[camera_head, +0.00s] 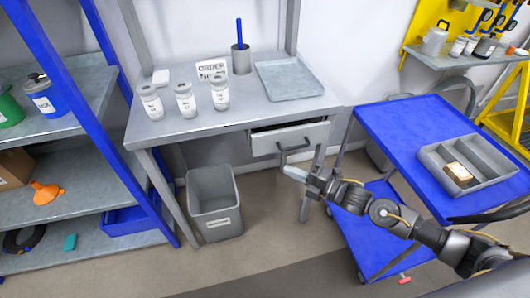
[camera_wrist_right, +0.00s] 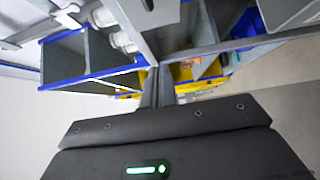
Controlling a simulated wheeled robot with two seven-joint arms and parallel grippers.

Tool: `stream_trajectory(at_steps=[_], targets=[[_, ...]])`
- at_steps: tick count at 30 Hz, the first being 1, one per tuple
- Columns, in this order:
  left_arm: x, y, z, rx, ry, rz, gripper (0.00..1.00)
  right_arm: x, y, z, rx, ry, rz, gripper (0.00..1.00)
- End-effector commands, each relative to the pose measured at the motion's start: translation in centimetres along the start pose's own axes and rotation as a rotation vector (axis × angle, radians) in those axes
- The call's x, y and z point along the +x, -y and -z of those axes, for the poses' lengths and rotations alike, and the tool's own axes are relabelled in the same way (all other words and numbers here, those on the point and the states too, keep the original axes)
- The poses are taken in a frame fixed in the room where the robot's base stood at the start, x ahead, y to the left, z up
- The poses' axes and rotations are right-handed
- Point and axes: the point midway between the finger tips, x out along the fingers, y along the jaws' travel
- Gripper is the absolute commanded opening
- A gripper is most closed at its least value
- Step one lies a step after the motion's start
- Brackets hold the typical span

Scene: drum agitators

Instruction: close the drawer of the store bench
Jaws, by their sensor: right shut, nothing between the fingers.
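The store bench (camera_head: 180,124) is a grey table with a drawer (camera_head: 301,136) under the right part of its top. The drawer stands partly open, with a dark gap above its light front. A dark bar handle (camera_head: 293,151) is on the front. My right gripper (camera_head: 288,169) is shut and empty, just below and in front of the handle in the picture. I cannot tell whether it touches the handle. Its closed fingers (camera_wrist_right: 157,85) also show in the right wrist view, where I cannot make out the drawer clearly. My left gripper is not in view.
Several labelled jars (camera_head: 185,100), a tray (camera_head: 289,80) and a pen cup (camera_head: 241,60) stand on the bench. A grey bin (camera_head: 214,200) is below it. A blue cart (camera_head: 400,122) with a divided tray (camera_head: 437,155) stands right, beside my arm. Blue-framed shelves (camera_head: 85,205) stand left.

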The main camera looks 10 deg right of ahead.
Motion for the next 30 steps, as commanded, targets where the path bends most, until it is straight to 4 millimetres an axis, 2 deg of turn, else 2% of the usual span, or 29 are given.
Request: stream_trajectory(at_steps=[13,15,21,30], targets=[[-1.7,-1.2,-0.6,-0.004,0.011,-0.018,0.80,9.0,-0.3,-0.1,0.002,0.001,-0.002,0.00],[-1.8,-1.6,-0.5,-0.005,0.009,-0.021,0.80,9.6,-0.2,-1.2,0.000,0.004,0.001,0.00],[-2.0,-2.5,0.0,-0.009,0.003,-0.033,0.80,11.0,-0.1,-2.5,0.001,0.002,0.000,0.00],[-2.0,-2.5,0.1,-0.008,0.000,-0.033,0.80,11.3,0.0,-2.9,0.002,0.002,0.001,0.00]])
